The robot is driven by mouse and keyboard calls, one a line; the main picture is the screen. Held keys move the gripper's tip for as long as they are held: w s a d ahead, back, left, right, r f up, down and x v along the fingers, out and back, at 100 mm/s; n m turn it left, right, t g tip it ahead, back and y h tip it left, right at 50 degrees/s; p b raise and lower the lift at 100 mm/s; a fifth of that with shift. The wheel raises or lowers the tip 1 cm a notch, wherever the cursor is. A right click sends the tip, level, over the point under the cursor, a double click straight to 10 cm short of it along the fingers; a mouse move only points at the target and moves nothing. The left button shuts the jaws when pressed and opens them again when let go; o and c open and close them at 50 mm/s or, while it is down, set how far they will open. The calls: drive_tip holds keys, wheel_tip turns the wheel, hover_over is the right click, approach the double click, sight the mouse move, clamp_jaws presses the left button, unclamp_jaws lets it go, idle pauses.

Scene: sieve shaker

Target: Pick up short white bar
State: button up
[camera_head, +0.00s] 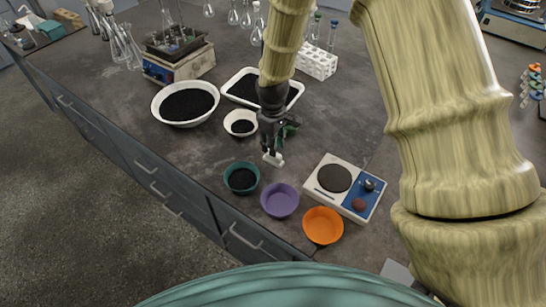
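A short white bar (273,158) shows at the tips of my gripper (271,151), above or on the dark bench top. My gripper is dark and points down, and its fingers look close together. The bar touches or overlaps the fingertips in the picture. I cannot tell whether the fingers are closed on it or whether it rests on the bench.
Teal (241,178), purple (280,200) and orange (323,225) bowls stand in front. A hotplate (345,187) is at right. White bowls (185,103) (240,124) and a white tray (296,85) with dark grains lie behind. A tube rack (316,62) and glass flasks stand farther back.

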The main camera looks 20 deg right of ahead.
sight(273, 158)
drive_tip(key=shift+d+f+p, duration=0.15)
drive_tip(key=shift+f+p, duration=0.85)
drive_tip(key=shift+f, duration=1.75)
clamp_jaws()
